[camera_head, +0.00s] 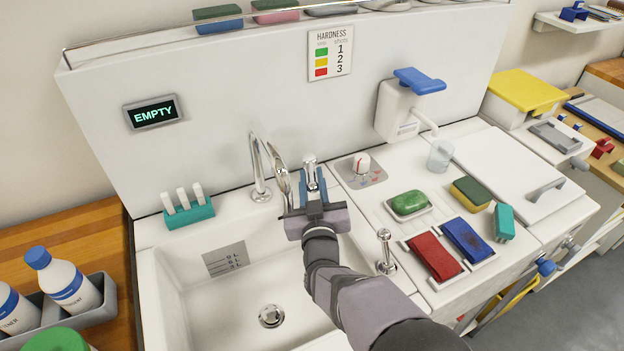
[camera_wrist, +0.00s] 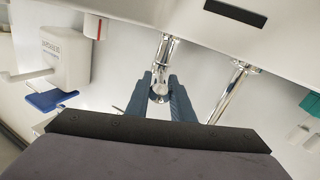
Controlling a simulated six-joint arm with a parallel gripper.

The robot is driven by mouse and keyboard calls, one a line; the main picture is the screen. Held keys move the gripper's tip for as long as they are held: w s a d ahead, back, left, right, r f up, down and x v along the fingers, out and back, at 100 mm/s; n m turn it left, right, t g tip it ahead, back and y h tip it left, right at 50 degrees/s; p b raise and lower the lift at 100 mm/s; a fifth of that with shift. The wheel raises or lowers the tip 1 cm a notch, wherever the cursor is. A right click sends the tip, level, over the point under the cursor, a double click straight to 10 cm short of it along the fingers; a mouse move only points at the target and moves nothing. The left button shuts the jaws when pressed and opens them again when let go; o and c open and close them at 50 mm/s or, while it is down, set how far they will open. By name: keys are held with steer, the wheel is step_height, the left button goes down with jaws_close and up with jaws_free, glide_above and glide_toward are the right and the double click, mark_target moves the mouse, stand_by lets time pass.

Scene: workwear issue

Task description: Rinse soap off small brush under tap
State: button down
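My gripper (camera_head: 312,184) is over the back right of the white sink (camera_head: 172,312), with its blue fingers on either side of a short chrome tap handle (camera_head: 309,160). In the wrist view the handle's rounded end (camera_wrist: 158,94) sits between the fingers; I cannot tell whether they grip it. The chrome spout (camera_head: 281,180) curves over the basin just left of my gripper. I see no water running. No brush is in my gripper. A small teal block (camera_head: 503,222) on the right counter may be the small brush; its bristles are not clear.
Green soap (camera_head: 408,202) lies in a dish, near a yellow-green sponge (camera_head: 470,193) and red (camera_head: 434,256) and blue (camera_head: 467,240) pads. A dispenser (camera_head: 400,108) hangs above a clear cup (camera_head: 440,155). A chrome knob (camera_head: 385,250) stands by the basin's right edge. The display (camera_head: 153,113) reads EMPTY.

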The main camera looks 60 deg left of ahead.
steer(key=shift+w+n+g+b, duration=0.4)
steer(key=shift+g+b, duration=0.2)
steer(key=shift+b, duration=0.45)
steer(key=shift+d+g, duration=0.1)
steer(key=shift+g, duration=0.2)
steer(key=shift+n+y, duration=0.3)
steer(key=c, duration=1.7)
jaws_free()
steer(key=shift+d, duration=0.15)
steer(key=shift+b+v, duration=1.2)
steer(key=shift+v, duration=2.35)
steer(key=shift+r, duration=0.1)
